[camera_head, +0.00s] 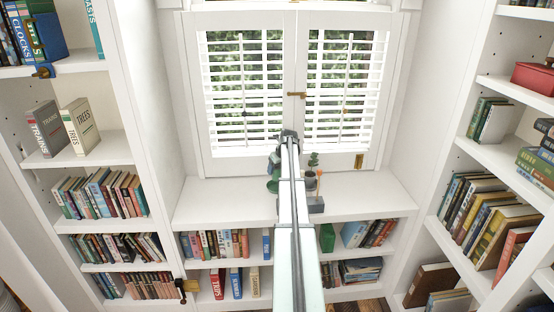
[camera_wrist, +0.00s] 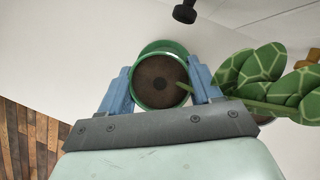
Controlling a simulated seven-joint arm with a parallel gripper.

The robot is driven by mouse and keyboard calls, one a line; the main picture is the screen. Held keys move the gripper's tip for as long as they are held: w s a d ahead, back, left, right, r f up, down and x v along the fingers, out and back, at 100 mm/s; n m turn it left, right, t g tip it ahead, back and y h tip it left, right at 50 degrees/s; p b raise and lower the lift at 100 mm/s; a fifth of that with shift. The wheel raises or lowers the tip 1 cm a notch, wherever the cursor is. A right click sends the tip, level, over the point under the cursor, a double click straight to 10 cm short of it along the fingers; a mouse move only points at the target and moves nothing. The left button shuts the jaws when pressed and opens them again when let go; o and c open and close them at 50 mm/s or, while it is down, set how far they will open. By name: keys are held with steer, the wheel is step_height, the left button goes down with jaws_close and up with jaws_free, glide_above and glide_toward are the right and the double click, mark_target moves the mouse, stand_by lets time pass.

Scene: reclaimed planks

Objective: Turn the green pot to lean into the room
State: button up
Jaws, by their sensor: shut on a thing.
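The green pot (camera_wrist: 163,46) shows in the wrist view with its round rim and brown soil facing the camera. My gripper (camera_wrist: 162,80) has its blue fingers on opposite sides of this pot, shut on it. A plant with large patterned green leaves (camera_wrist: 262,78) reaches to the right, its stem running from the pot's soil. In the head view, my gripper (camera_head: 274,165) is at the white window-seat top (camera_head: 225,195), with part of the green pot (camera_head: 272,186) showing just below it.
White shutters (camera_head: 240,90) close the back. Bookcases stand on both sides, with a red box (camera_head: 534,78) at right. The seat top is clear at far left and right.

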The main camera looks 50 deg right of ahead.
mark_target(277, 176)
step_height(277, 176, down, 2)
steer(key=shift+f+m, duration=0.1)
steer(key=shift+m, duration=0.3)
steer(key=shift+f, duration=1.4)
steer(key=o, duration=1.5)
steer(key=shift+c, duration=0.2)
steer(key=v, duration=1.3)
steer(key=shift+s+a+r, duration=0.15)
steer(key=shift+a+r, duration=0.1)
steer(key=shift+r, duration=0.1)
steer(key=shift+a, duration=0.1)
